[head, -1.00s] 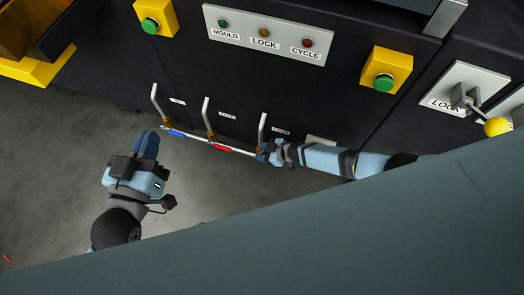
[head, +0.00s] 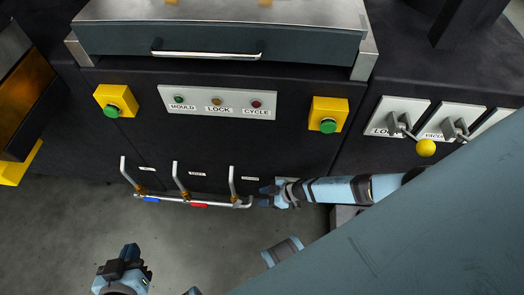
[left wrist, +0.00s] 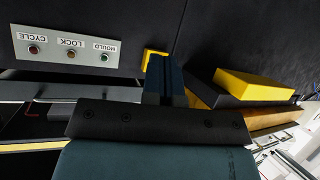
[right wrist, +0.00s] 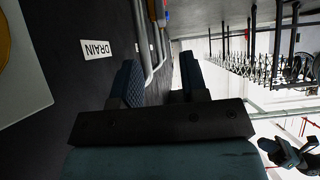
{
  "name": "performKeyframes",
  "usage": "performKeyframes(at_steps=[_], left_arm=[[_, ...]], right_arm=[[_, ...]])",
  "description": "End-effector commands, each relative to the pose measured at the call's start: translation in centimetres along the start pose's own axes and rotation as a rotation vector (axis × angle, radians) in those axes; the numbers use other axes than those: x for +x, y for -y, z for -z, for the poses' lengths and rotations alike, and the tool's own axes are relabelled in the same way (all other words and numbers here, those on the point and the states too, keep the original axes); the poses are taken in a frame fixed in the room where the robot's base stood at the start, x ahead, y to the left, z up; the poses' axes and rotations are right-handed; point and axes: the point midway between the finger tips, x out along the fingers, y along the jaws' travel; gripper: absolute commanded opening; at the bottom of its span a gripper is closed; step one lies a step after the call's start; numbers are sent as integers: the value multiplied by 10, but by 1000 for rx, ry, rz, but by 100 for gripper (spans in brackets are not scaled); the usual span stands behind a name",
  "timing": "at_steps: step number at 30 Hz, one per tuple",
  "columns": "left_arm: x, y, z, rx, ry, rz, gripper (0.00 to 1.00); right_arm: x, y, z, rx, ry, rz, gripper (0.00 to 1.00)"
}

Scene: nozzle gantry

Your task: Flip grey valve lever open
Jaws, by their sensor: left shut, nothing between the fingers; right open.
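A row of three upright grey pipes with brass valves (head: 183,193) runs low on the machine front, joined by a horizontal pipe. A blue handle (head: 151,199) and a red handle (head: 199,206) lie along it. At the right-hand valve, by the DRAIN label (right wrist: 96,50), the grey lever cannot be told clearly from the pipe. My right gripper (head: 265,198) is at that end of the row, close to the pipe. In the right wrist view its fingers (right wrist: 160,85) are open with pipework ahead; contact cannot be told. My left gripper (head: 132,250) is shut and empty, below and left of the valves.
Above the valves are a lamp panel (head: 241,102) and two green buttons on yellow boxes, left (head: 116,101) and right (head: 328,116). A yellow-knobbed lever (head: 425,148) stands at the right. The floor (head: 60,235) below the valves is open.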

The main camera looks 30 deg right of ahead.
Motion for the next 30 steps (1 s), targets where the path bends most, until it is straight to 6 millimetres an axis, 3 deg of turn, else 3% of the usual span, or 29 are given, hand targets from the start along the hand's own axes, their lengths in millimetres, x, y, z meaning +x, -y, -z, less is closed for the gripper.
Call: performKeyframes(at_steps=[2, 7, 8, 13, 18, 30], left_arm=[[0, 0, 0, 0, -1, 0, 0], [8, 1, -1, 12, -26, -7, 0], [12, 1, -1, 19, -39, -11, 0], [37, 0, 10, 82, -169, -49, 0], [50, -6, 26, 150, -306, -91, 0], [52, -24, 45, 283, -556, -175, 0]], right_arm=[[0, 0, 0, 0, 0, 0, 40], [9, 1, -12, 7, -26, 16, 1], [13, 2, -17, 10, -41, 25, 0], [40, 5, -56, 38, -210, 90, 0], [53, 5, -87, 50, -430, 118, 0], [48, 2, -152, 15, -891, 25, 0]])
